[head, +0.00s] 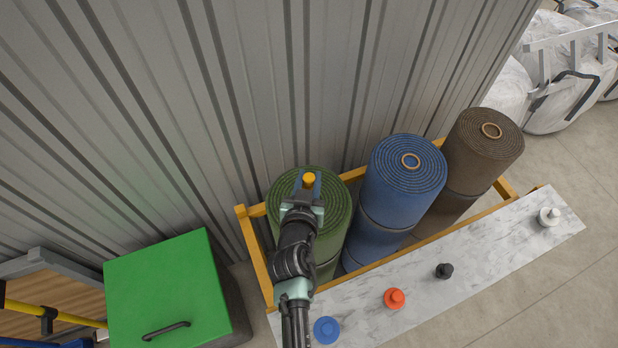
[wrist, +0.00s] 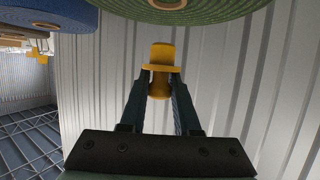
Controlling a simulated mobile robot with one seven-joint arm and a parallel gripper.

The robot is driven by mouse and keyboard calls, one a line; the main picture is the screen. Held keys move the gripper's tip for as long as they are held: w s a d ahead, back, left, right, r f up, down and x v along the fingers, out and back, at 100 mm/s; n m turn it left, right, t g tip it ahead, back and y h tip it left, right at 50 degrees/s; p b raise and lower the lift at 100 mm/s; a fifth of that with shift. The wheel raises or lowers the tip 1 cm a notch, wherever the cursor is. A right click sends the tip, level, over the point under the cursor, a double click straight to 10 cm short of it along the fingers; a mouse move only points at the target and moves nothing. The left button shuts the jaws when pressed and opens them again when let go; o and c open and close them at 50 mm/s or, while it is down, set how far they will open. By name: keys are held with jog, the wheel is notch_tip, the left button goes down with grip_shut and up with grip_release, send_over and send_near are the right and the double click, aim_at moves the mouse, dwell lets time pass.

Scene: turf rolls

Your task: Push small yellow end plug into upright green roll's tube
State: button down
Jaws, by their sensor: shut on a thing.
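The upright green roll (head: 335,215) stands at the left of a row of three rolls. My gripper (head: 306,187) is over its top and hides its tube in the head view. My gripper is shut on the small yellow end plug (head: 309,177). In the wrist view the yellow plug (wrist: 161,54) sits between the fingertips (wrist: 160,84), its flange just beyond them. The green roll's end face (wrist: 225,10) shows at the top edge there, with part of the tube's rim (wrist: 168,4). The plug appears apart from the tube.
A blue roll (head: 402,170) and a brown roll (head: 486,145) stand to the right in a yellow frame (head: 257,252). A pale board (head: 490,255) in front bears blue, orange, black and white plugs. A green-lidded box (head: 165,290) is at left. A corrugated wall (head: 240,80) stands behind.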

aim_at(309, 187)
jog(key=shift+f+b, duration=1.2)
jog(key=shift+f, duration=0.3)
jog(key=shift+f+b, duration=1.65)
jog(key=shift+b, duration=0.65)
dwell(0.5)
jog(key=c, duration=0.6)
grip_release()
jog(key=shift+o, duration=0.2)
jog(key=b+v, duration=0.1)
jog(key=v, duration=1.2)
jog(key=shift+b, duration=0.35)
jog(key=shift+d, duration=0.1)
